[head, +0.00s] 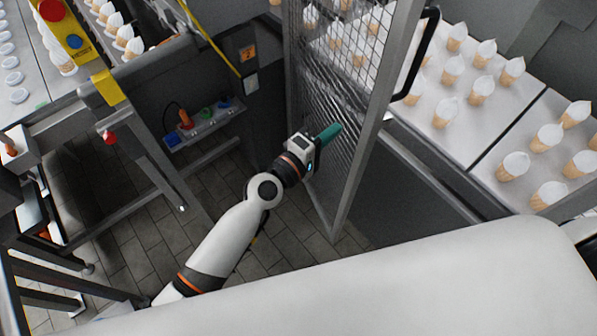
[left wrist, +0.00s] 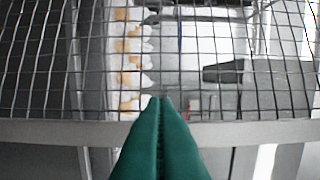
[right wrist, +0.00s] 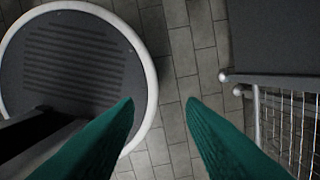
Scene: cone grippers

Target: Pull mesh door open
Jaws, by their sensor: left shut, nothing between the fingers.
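The mesh door (head: 345,100) stands in the middle of the head view, a grey metal frame filled with wire mesh. A black handle (head: 428,50) is on its right frame post. My left gripper (head: 338,130) is at the mesh, left of that post and below the handle, its teal fingers shut with nothing between them. In the left wrist view the mesh (left wrist: 210,60) and a frame bar (left wrist: 40,132) lie just ahead of the fingertips (left wrist: 162,100); I cannot tell if they touch. My right gripper (right wrist: 158,102) shows only in the right wrist view, open and empty above the floor.
White tables with several cones (head: 545,137) stand at the right. A conveyor frame (head: 125,105) and a switch box (head: 205,122) are at the left. Tiled floor (head: 150,240) lies open below the left arm. A mesh panel (right wrist: 290,120) is at the right wrist view's right edge.

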